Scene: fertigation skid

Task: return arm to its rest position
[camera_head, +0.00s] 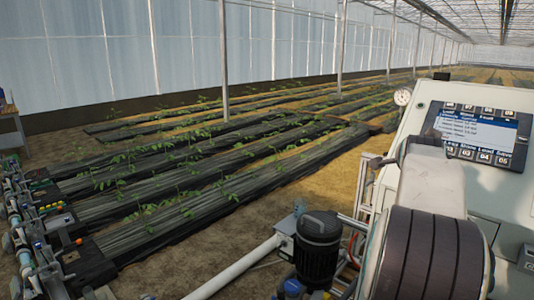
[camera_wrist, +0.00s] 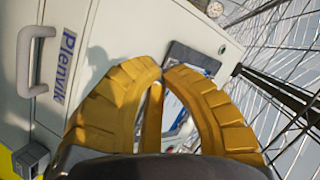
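My arm (camera_head: 430,195) stands at the right of the head view, a pale link with a dark ribbed joint in front. It reaches toward a white control cabinet (camera_head: 420,112) and covers part of its front. My gripper (camera_wrist: 164,68) shows in the wrist view with yellow ribbed fingers whose tips come together. Nothing is seen held between them. Behind the fingertips is the cabinet's dark screen panel (camera_wrist: 205,68), partly hidden. The same display (camera_head: 480,133) is lit in the head view. I cannot make out the gripper's fingers in the head view.
A round gauge (camera_head: 402,97) sits at the cabinet's upper left; a grey handle (camera_wrist: 28,60) is on its door. A dark pump (camera_head: 318,240) and white pipe (camera_head: 235,268) stand left of my arm. Valves (camera_head: 45,225) line the left edge. Plant rows (camera_head: 200,170) lie beyond.

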